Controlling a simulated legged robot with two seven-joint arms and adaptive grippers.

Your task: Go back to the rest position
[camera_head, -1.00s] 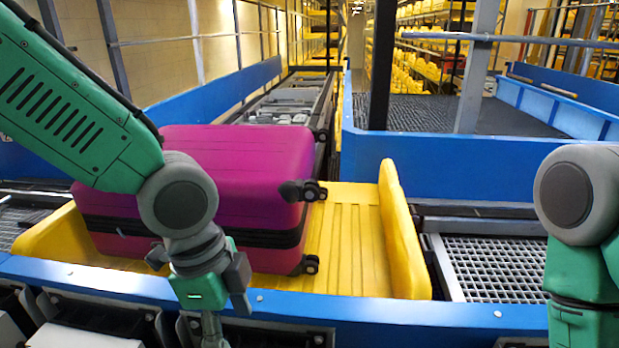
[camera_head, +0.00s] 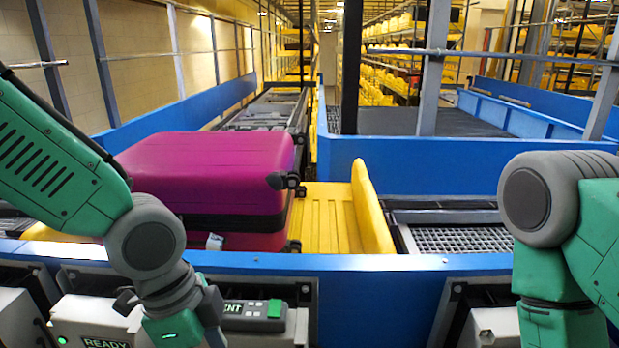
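My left arm comes in from the left and bends down in front of the blue conveyor edge. A magenta suitcase (camera_head: 212,170) lies flat on a yellow tray (camera_head: 335,220) on the conveyor. My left arm covers part of the suitcase's left side and is nearer to the camera. I cannot tell from here whether it touches anything.
The blue front rail (camera_head: 400,263) runs across in front of me. Below it is a control panel with a green-lit READY label (camera_head: 105,343) and a small display box (camera_head: 255,315). Blue side walls, metal grating (camera_head: 462,239) and shelves with yellow bins (camera_head: 385,80) lie behind.

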